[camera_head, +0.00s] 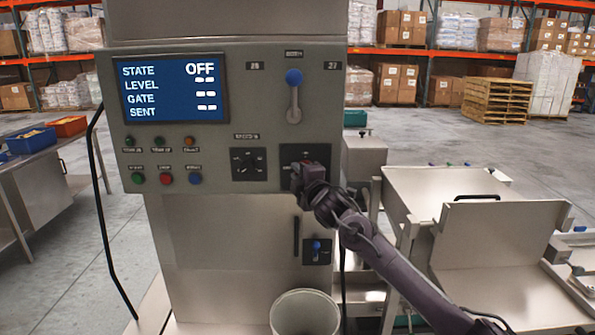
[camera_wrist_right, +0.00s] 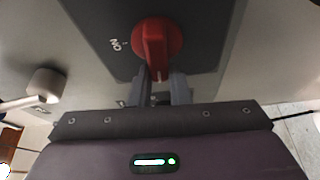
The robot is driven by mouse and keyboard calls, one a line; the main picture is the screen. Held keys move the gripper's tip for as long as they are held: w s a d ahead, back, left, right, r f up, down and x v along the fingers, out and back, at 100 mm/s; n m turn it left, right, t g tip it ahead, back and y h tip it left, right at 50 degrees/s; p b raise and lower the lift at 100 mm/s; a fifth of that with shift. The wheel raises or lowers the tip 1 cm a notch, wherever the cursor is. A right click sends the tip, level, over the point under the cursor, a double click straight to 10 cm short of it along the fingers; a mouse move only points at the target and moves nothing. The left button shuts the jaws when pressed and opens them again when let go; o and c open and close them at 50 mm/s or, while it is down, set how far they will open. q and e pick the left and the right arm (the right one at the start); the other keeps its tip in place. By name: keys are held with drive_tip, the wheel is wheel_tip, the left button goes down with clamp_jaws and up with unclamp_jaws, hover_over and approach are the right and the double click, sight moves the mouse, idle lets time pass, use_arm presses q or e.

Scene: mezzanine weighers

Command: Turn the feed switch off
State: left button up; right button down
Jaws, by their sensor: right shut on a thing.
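The feed switch is a red rotary knob on a dark square plate (camera_wrist_right: 100,35). In the right wrist view the knob (camera_wrist_right: 157,38) fills the upper middle, its handle pointing down toward my gripper, with an "ON" mark to its left. My right gripper (camera_wrist_right: 163,88) is shut on the handle. In the head view the right gripper (camera_head: 305,172) covers most of the switch at the cabinet's right side. The display (camera_head: 174,86) reads STATE OFF, with dashes for LEVEL, GATE and SENT. My left gripper is out of view.
A black selector (camera_head: 248,164) sits left of the switch, and a blue-tipped lever (camera_head: 294,95) above it. Several small buttons and lamps lie below the display. A white bin (camera_head: 305,312) stands below. Steel hoppers (camera_head: 500,250) stand at right.

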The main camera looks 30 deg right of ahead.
drive_tip(key=shift+f+n+g, duration=0.3)
drive_tip(key=shift+f+n, duration=0.05)
drive_tip(key=shift+n, duration=0.15)
drive_tip(key=c, duration=1.4)
unclamp_jaws()
drive_tip(key=shift+d+r, duration=0.15)
drive_tip(key=shift+o, duration=0.2)
drive_tip(key=shift+s, duration=0.1)
drive_tip(key=s+a+b, duration=0.1)
drive_tip(key=s+b, duration=0.2)
drive_tip(key=s, duration=0.4)
drive_tip(key=shift+s, duration=0.25)
drive_tip(key=shift+a, duration=0.1)
